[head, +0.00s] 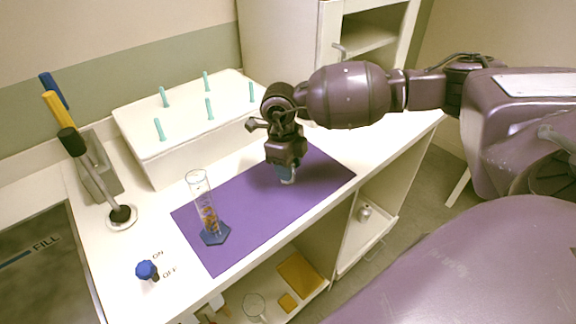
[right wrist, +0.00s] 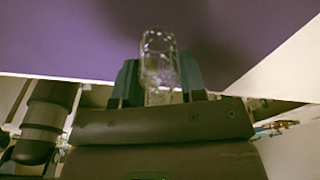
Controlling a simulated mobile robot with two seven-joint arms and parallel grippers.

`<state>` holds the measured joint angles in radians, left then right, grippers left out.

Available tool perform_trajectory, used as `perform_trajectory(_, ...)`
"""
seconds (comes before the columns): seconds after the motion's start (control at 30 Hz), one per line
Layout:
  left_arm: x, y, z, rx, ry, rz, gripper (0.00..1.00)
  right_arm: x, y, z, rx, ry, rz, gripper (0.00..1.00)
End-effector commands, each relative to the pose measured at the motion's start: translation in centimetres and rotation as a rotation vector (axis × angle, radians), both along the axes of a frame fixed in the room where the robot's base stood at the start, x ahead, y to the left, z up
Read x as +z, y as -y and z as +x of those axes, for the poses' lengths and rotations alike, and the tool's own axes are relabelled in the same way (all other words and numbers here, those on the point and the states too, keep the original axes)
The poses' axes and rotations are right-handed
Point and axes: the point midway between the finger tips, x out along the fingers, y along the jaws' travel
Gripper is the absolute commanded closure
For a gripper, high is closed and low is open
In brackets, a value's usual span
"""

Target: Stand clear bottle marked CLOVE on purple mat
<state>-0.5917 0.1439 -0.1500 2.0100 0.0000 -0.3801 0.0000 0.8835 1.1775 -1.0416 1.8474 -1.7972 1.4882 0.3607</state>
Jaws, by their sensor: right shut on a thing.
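A clear bottle (right wrist: 158,62) shows between the fingers of my right gripper (right wrist: 160,88) in the right wrist view. I cannot read any label on it. In the head view my right gripper (head: 287,172) points down over the right part of the purple mat (head: 250,215), shut on the bottle, which is mostly hidden there. I cannot tell whether the bottle's base touches the mat. The mat also fills the upper part of the right wrist view (right wrist: 60,40). My left gripper is not in view.
A graduated cylinder (head: 204,208) with a blue base stands on the mat's left part. A white block with teal pegs (head: 190,125) is behind the mat. A blue knob (head: 147,270), a black-handled lever (head: 95,175) and a sink (head: 40,265) are at left. Open shelves lie below the counter.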

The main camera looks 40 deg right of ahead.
Motion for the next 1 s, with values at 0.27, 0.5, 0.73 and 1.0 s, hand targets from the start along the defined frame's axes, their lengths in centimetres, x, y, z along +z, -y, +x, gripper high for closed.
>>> perform_trajectory(0.27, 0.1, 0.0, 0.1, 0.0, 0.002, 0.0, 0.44, -0.1, 0.0, 0.0, 0.0, 0.001, 0.0, 0.89)
perform_trajectory(0.5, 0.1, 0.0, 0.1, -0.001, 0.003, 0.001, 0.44, -0.3, 0.0, 0.0, 0.0, 0.001, 0.0, 0.41)
perform_trajectory(0.73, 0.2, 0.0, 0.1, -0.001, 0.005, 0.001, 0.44, -0.3, 0.0, 0.0, 0.0, 0.001, 0.0, 0.36)
perform_trajectory(1.0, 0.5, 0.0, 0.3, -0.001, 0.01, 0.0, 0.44, 1.4, 0.0, 0.2, -0.001, 0.005, 0.0, 0.36)
